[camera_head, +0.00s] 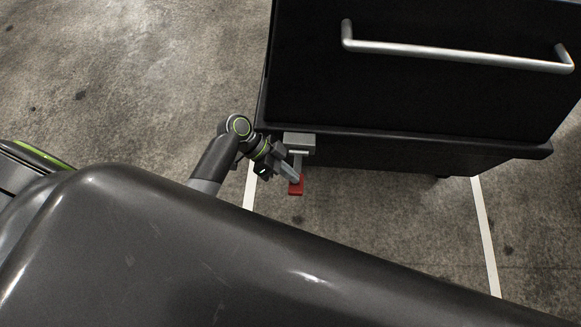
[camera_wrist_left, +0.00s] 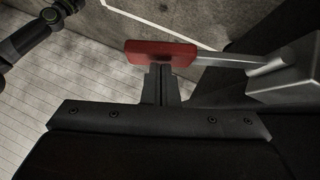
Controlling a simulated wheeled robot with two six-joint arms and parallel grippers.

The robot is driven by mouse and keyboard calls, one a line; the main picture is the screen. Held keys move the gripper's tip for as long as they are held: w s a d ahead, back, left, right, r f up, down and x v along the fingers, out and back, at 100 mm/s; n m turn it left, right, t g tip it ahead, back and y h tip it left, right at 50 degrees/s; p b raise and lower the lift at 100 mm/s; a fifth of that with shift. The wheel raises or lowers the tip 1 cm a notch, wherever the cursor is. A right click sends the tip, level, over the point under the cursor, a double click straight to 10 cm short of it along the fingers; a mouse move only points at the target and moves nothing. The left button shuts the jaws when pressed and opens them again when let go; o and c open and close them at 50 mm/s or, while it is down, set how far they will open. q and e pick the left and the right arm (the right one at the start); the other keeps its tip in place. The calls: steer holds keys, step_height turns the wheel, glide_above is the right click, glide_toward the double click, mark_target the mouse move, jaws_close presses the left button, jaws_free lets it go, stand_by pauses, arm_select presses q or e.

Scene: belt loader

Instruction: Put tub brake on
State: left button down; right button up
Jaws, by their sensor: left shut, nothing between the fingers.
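The tub (camera_head: 410,75) is a black box with a silver bar handle (camera_head: 455,52) on its side. Its brake is a red pedal (camera_head: 296,187) on a grey lever, hanging from a grey bracket (camera_head: 299,141) at the tub's lower left edge. My left gripper (camera_head: 292,175) is shut and empty, with its fingertips right at the pedal. In the left wrist view the red pedal (camera_wrist_left: 160,52) lies just beyond the tips of the closed fingers (camera_wrist_left: 161,82). I cannot tell whether they touch. The lever runs right to the bracket (camera_wrist_left: 288,80). My right gripper is not in view.
The tub stands on a concrete floor between white painted lines (camera_head: 485,235). A large dark rounded body fills the lower left of the head view, below my left arm. The floor (camera_head: 130,80) at the upper left is clear.

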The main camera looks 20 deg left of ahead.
arm_select(q)
steer(key=f+t+b, duration=0.1)
steer(key=f, duration=0.1)
steer(key=s+f+m+t+b, duration=0.1)
steer(key=s+f+t+y+b, duration=0.1)
steer(key=f, duration=0.1)
steer(key=shift+s+d+f+m+b, duration=0.15)
steer(key=shift+d+f+m+b, duration=0.15)
steer(key=shift+d+m+b, duration=0.1)
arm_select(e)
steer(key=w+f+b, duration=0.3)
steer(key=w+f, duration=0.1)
arm_select(q)
step_height(320, 180, down, 6)
steer(key=m+t+b, duration=0.2)
steer(key=t+b, duration=0.1)
steer(key=b, duration=0.1)
steer(key=shift+a+f+t+y+b, duration=0.2)
steer(key=shift+t+y+b, duration=0.1)
steer(key=shift+y+b, duration=0.1)
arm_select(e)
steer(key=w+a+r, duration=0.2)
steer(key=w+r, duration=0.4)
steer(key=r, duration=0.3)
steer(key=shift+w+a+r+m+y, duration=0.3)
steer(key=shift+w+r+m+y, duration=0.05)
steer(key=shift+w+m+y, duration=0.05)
arm_select(q)
steer(key=shift+f, duration=0.1)
